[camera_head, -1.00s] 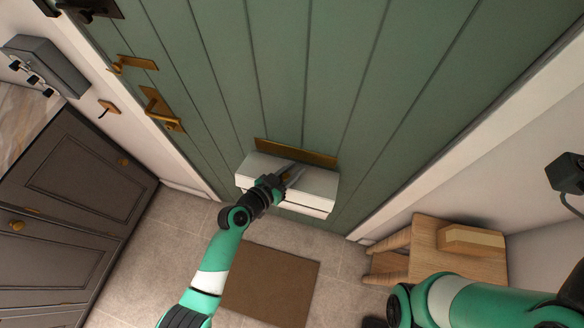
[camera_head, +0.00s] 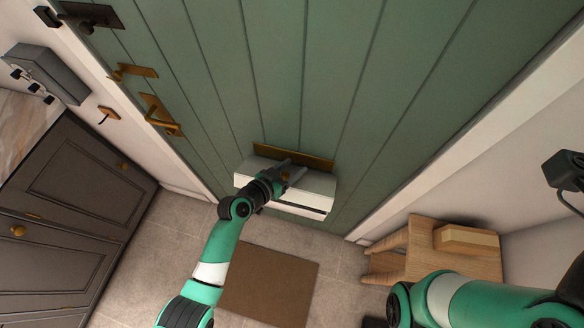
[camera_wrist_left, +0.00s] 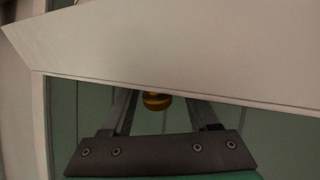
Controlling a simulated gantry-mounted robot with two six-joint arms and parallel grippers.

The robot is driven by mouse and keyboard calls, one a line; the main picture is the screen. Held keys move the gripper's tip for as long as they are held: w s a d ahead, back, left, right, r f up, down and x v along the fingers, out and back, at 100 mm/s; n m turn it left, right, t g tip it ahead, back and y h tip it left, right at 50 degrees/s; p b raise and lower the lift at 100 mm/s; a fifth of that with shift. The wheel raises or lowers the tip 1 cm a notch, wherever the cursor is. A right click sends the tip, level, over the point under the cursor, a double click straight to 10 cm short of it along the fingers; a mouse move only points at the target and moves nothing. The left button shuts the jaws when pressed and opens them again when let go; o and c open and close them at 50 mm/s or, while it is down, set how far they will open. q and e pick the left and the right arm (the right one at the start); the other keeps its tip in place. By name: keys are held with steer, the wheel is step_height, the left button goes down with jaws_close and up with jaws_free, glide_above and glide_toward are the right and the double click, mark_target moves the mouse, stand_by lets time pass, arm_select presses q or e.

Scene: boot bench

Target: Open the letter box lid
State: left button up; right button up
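The white letter box (camera_head: 318,188) is fixed low on the green door, under a brass plate. A dark line runs along its front. I cannot tell whether the lid is raised. My left gripper (camera_head: 296,172) is over the box's upper face. In the left wrist view, a white panel of the box (camera_wrist_left: 190,45) crosses the top and hides the fingertips. A brass knob (camera_wrist_left: 157,101) shows below its edge, between the spread fingers of the left gripper (camera_wrist_left: 162,108). I see no finger touching it. My right gripper is out of view.
The green door (camera_head: 330,70) has a brass plate (camera_head: 293,158) above the box and brass handles at left. A brown mat (camera_head: 268,285) lies on the tiled floor below. A wooden stool (camera_head: 440,255) stands at right and dark cabinets (camera_head: 70,200) at left.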

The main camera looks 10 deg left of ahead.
arm_select(q)
steer(key=shift+s, duration=0.1)
steer(key=shift+s+a+r, duration=0.1)
steer(key=shift+s+a, duration=0.05)
steer(key=shift+s, duration=0.05)
steer(key=p+v, duration=0.1)
steer(key=v, duration=1)
steer(key=shift+p, duration=0.35)
